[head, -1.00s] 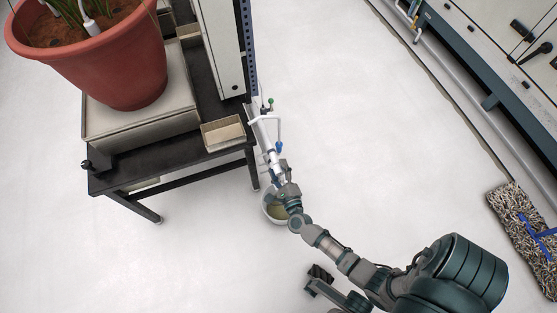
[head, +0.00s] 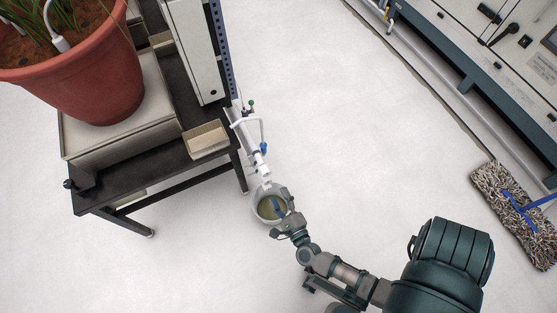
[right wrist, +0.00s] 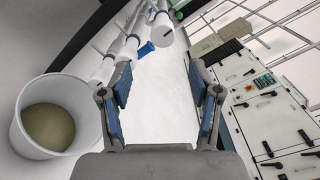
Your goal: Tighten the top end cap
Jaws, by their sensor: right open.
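White pipework (head: 251,148) with a blue-handled valve (head: 264,147) and small green and red knobs stands beside the rack's right post. In the right wrist view, white pipes (right wrist: 131,48) rise beyond the fingers, with a blue handle (right wrist: 146,49) and a white tube with a round end (right wrist: 162,36). I cannot tell which part is the top end cap. My right gripper (head: 281,200) is open and empty, below the pipework and over the bucket's right side in the head view. The right wrist view shows its fingers (right wrist: 163,90) spread apart, touching nothing. My left gripper is out of view.
A white bucket (head: 256,212) with murky liquid stands on the floor below the pipework; it also shows in the right wrist view (right wrist: 84,90). A black rack (head: 119,190) holds a potted plant (head: 95,85) and a small tray (head: 205,140). A mop (head: 510,205) and cabinets (head: 490,75) lie right. Floor between is clear.

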